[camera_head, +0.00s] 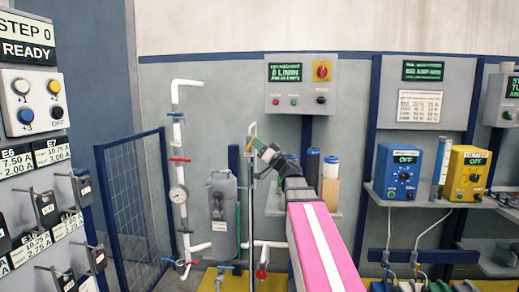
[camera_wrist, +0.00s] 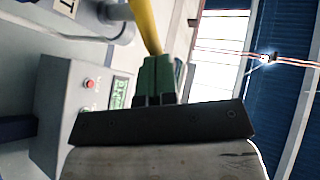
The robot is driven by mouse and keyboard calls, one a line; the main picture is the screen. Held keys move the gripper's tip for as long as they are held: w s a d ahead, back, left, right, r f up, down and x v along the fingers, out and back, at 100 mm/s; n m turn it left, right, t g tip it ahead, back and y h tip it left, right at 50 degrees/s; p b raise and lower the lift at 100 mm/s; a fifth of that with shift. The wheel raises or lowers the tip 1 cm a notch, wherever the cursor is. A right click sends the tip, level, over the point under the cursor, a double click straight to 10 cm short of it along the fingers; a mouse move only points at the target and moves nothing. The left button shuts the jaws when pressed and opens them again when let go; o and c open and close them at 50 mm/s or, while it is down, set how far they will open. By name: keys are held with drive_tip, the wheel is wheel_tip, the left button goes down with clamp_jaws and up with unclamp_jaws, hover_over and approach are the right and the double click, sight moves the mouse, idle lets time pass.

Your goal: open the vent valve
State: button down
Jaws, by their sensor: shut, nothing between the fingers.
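I cannot tell for sure which fitting is the vent valve. A thin upright pipe (camera_head: 251,190) stands at the middle, with a small yellow-green part (camera_head: 259,144) near its top. My gripper (camera_head: 267,153) is at the end of my raised arm, close to that part; contact cannot be told. In the wrist view, my gripper's green fingers (camera_wrist: 154,76) are shut and empty, and a yellow bar (camera_wrist: 145,25) runs up from behind their tips. Other valve handles are a red one (camera_head: 180,159) on the white pipe and a red one (camera_head: 262,271) low down.
A grey tank (camera_head: 223,215) and a gauge (camera_head: 178,194) stand left of my arm. A blue mesh gate (camera_head: 138,205) is further left. A grey control box (camera_head: 301,85) hangs behind my gripper. Blue and yellow power units (camera_head: 398,172) sit on a shelf at right.

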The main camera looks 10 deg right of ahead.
drive_tip(key=shift+w+a+r+n+g+h, duration=0.1)
drive_tip(key=shift+a+r+n+g+h, duration=0.15)
drive_tip(key=shift+n+g, duration=0.2)
drive_tip(key=shift+w+a+r+n+g+h, duration=0.15)
drive_tip(key=shift+r+n+g, duration=0.2)
drive_tip(key=shift+g, duration=0.2)
drive_tip(key=shift+a+r, duration=0.15)
drive_tip(key=shift+r, duration=0.05)
drive_tip(key=shift+w+a+r, duration=0.1)
drive_tip(key=shift+a+r, duration=0.2)
drive_tip(key=shift+a, duration=0.05)
drive_tip(key=shift+w+a+r, duration=0.15)
drive_tip(key=shift+r, duration=0.1)
